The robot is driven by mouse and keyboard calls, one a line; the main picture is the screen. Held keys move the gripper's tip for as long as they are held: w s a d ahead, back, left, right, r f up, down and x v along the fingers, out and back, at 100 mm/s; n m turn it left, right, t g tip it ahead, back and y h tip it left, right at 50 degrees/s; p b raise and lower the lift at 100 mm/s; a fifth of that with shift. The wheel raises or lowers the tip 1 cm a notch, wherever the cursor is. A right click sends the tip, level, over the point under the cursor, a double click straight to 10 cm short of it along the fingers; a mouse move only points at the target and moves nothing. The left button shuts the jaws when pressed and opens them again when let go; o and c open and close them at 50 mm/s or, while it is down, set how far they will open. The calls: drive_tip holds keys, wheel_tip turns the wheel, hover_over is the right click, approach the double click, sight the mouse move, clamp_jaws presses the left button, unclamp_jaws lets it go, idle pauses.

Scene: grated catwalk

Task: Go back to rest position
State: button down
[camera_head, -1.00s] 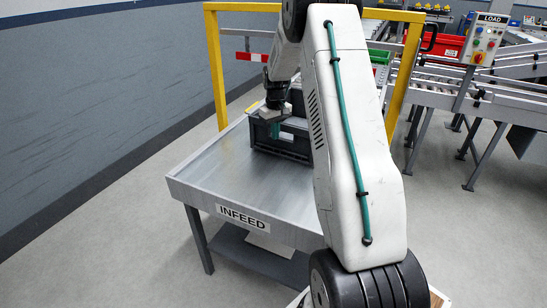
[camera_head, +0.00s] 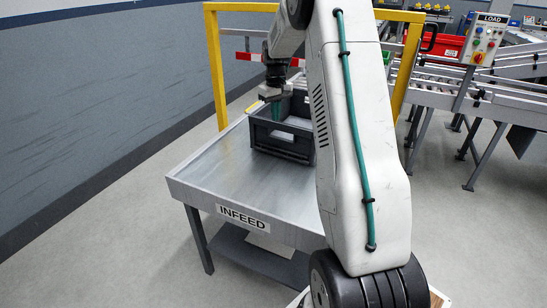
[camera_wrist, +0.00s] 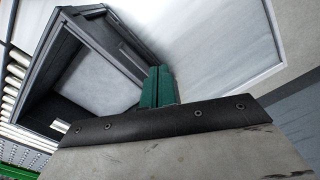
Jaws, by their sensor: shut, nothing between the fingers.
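My gripper (camera_head: 276,108) is at the back of the infeed table, above the near left part of a dark grey crate. Its green fingers (camera_wrist: 158,87) are together in the wrist view with nothing between them. The crate (camera_head: 281,153) stands on the table, its right side hidden behind my arm. In the wrist view the crate (camera_wrist: 103,35) lies beyond the fingers, and the part of its inside that shows is bare.
The metal table (camera_head: 225,180) carries an INFEED label, and its front half is clear. A yellow frame (camera_head: 216,70) stands behind it. A roller conveyor (camera_head: 500,95) and a LOAD control panel (camera_head: 484,40) are at the right. A grey wall runs along the left.

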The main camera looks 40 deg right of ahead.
idle(0.4)
drive_tip(key=s+a+r, duration=0.4)
drive_tip(key=s+a, duration=0.7)
drive_tip(key=s, duration=0.1)
drive_tip(key=s+a+r+n+t, duration=0.1)
drive_tip(key=s+a+r, duration=0.2)
drive_tip(key=s+a, duration=0.8)
drive_tip(key=s+a+r, duration=0.4)
drive_tip(key=s+a, duration=0.8)
drive_tip(key=s, duration=0.2)
drive_tip(key=shift+r+n, duration=0.3)
drive_tip(key=shift+r, duration=0.05)
drive_tip(key=shift+a, duration=0.2)
